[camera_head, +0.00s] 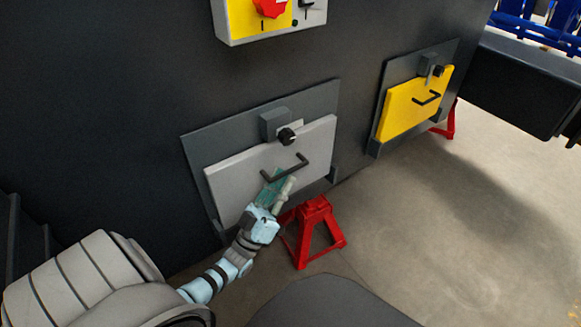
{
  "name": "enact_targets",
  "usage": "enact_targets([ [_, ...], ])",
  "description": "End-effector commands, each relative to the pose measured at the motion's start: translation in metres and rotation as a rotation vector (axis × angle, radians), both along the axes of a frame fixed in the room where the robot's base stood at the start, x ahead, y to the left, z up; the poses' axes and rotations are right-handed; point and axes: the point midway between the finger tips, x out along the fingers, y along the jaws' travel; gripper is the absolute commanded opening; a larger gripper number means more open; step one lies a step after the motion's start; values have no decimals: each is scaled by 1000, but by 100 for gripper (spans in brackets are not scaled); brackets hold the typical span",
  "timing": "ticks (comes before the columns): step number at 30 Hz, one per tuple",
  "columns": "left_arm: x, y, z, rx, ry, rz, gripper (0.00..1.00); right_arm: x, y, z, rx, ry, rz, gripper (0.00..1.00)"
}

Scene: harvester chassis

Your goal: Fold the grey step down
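The grey step (233,179) is folded up against its dark backing plate on the chassis wall. A black handle (285,169) sticks out from its front face. A latch block with a black knob (286,136) sits at its top edge. My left gripper (278,181) is just below the handle, in front of the step. Its fingers overlap the handle's lower left part in the picture. I cannot tell whether they touch it or how far apart they are. My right gripper is not in view.
A yellow step (408,104) with its own handle and latch is folded up to the right. A red jack stand (313,231) stands on the floor close to my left gripper. A yellow panel with a red switch (270,8) is above. The floor at right is clear.

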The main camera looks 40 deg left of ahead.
Motion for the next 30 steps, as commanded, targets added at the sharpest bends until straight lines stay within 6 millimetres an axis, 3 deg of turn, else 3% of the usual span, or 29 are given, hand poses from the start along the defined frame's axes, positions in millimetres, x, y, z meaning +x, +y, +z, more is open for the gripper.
enact_targets([
  [6,20,-2,20,0,-1,0,18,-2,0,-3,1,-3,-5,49],
  [16,24,-2,23,0,1,0,18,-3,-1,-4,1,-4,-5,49],
  [20,24,-2,22,0,1,0,0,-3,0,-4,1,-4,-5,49],
  [30,23,-2,22,0,1,0,0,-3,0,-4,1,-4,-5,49],
])
